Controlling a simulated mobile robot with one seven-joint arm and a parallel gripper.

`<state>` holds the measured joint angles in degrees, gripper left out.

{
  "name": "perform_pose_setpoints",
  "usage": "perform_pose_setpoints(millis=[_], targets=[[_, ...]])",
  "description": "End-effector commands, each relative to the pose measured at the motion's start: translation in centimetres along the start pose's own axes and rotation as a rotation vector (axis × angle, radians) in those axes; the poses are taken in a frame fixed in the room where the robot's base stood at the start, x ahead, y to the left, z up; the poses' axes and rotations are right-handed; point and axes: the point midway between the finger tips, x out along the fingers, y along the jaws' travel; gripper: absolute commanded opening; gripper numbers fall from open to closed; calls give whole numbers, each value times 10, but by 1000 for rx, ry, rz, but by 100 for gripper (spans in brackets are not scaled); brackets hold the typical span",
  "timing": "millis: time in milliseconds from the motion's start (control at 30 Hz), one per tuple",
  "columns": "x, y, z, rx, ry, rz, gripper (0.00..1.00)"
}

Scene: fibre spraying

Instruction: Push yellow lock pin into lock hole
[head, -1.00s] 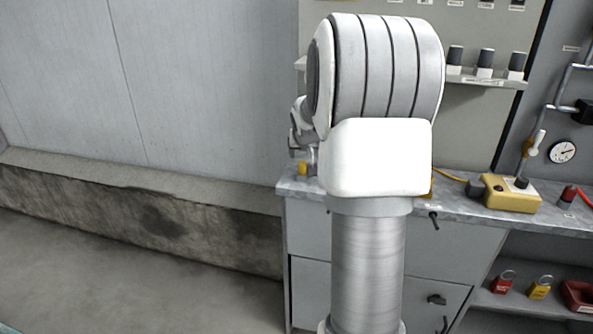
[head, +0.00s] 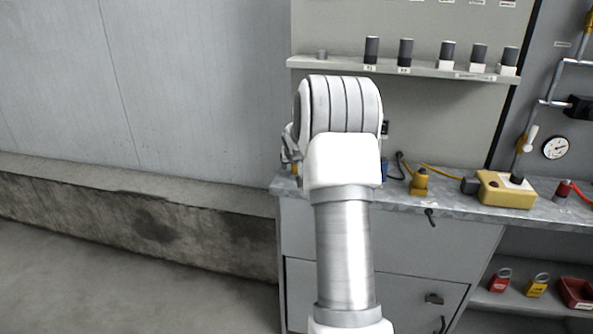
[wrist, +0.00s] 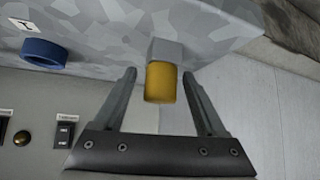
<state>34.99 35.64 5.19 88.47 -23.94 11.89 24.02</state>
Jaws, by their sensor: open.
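A yellow cylinder (wrist: 160,83), which looks like the lock pin, shows in the wrist view. It meets a grey square block (wrist: 166,50) at the edge of the grey mottled worktop (wrist: 105,35). My gripper (wrist: 159,74) is open, with one finger on each side of the cylinder and a gap on both sides. In the head view my gripper (head: 289,152) is at the left end of the workbench, mostly hidden by my arm. Only a small yellow patch (head: 294,168) shows below it. I cannot make out the lock hole.
A blue ring (wrist: 44,53) lies on the worktop in the wrist view, near a panel with a switch (wrist: 64,131). In the head view, a yellow box (head: 506,190) stands on the bench and several dark-topped cylinders line a shelf (head: 430,69). Floor at left is clear.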

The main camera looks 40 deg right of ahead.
Motion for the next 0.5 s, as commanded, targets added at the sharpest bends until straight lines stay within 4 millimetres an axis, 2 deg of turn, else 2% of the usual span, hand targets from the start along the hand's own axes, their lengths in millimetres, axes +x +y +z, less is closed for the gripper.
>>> perform_pose_setpoints(millis=[267,500], targets=[[4,0,0,0,0,0,74],[3,0,0,0,0,0,32]])
